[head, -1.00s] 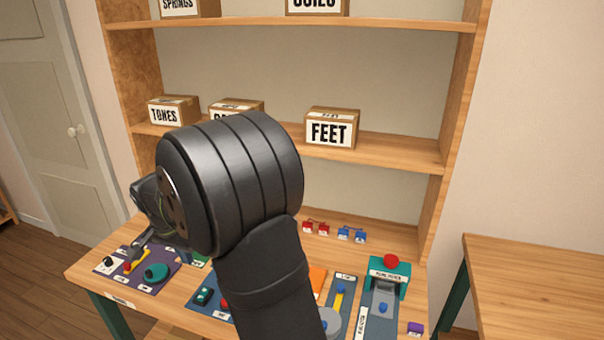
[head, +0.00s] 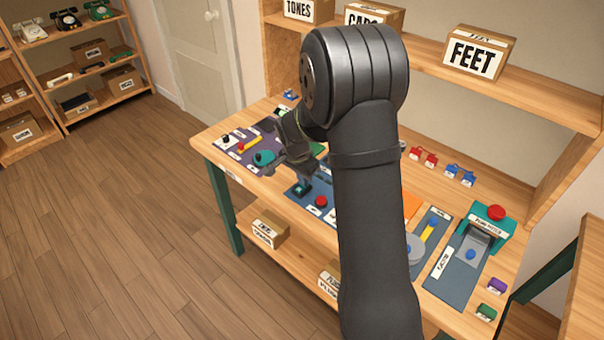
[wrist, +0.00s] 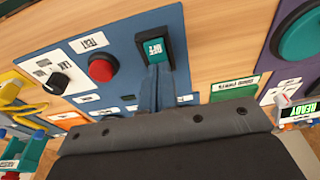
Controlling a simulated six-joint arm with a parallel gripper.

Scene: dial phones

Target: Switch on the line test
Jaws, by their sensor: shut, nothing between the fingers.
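The line test panel, a blue board (wrist: 133,30), carries a green rocker switch (wrist: 153,50) with a white-lettered label, a red round button (wrist: 102,68) and a black knob (wrist: 58,84). In the head view the same switch (head: 298,189) and red button (head: 321,201) sit on the bench's front edge. My gripper (wrist: 155,75) is shut and empty, its fingertips at the switch's lower edge in the wrist view. I cannot tell whether they touch it. My arm hides the middle of the bench in the head view.
A purple panel (head: 243,143) with a teal round part lies to the left. An orange panel (head: 411,206), a teal press (head: 490,222) and red and blue small parts stand to the right. A small display reading READY (wrist: 299,111) shows in the wrist view.

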